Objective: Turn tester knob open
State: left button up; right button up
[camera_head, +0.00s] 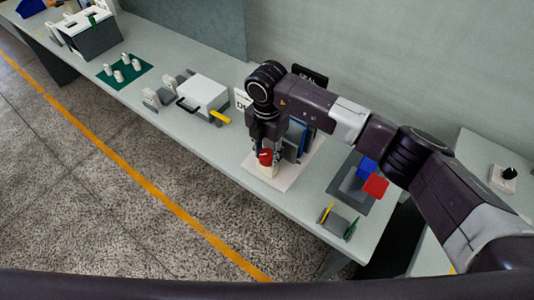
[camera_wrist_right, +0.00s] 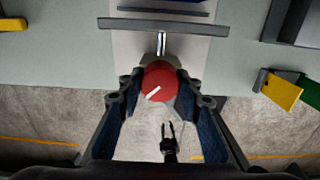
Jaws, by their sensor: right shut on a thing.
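The red tester knob (camera_wrist_right: 160,84) sits at the front of the tester, with a white pointer line slanting to the lower left in the right wrist view. In the head view the knob (camera_head: 265,157) shows at the tester's near side, partly covered by my right gripper (camera_head: 267,147). In the wrist view the fingertips of my right gripper (camera_wrist_right: 160,80) close on the knob from both sides. A dark two-pronged gripper (camera_wrist_right: 168,138), which looks like my left one, shows small and low over the floor. Its fingers stand apart.
The tester stands on a pale base plate (camera_head: 283,182) near the table's front edge. To its right are a grey tray (camera_head: 349,188) with blue and red blocks and a holder with yellow and green pieces (camera_head: 338,219). A white-lidded box (camera_head: 203,91) stands left.

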jog(key=n+b, duration=0.5)
jog(key=shift+w+f+b, duration=0.1)
jog(key=shift+f+b, duration=0.05)
jog(key=shift+b, duration=0.2)
jog(key=n+b, duration=0.2)
jog(key=shift+n, duration=0.3)
jog(key=shift+r+n+b, duration=0.2)
jog(key=shift+n+b, duration=0.4)
jog(key=shift+b, duration=0.15)
jog(key=o, duration=1.2)
jog(key=shift+c, duration=0.2)
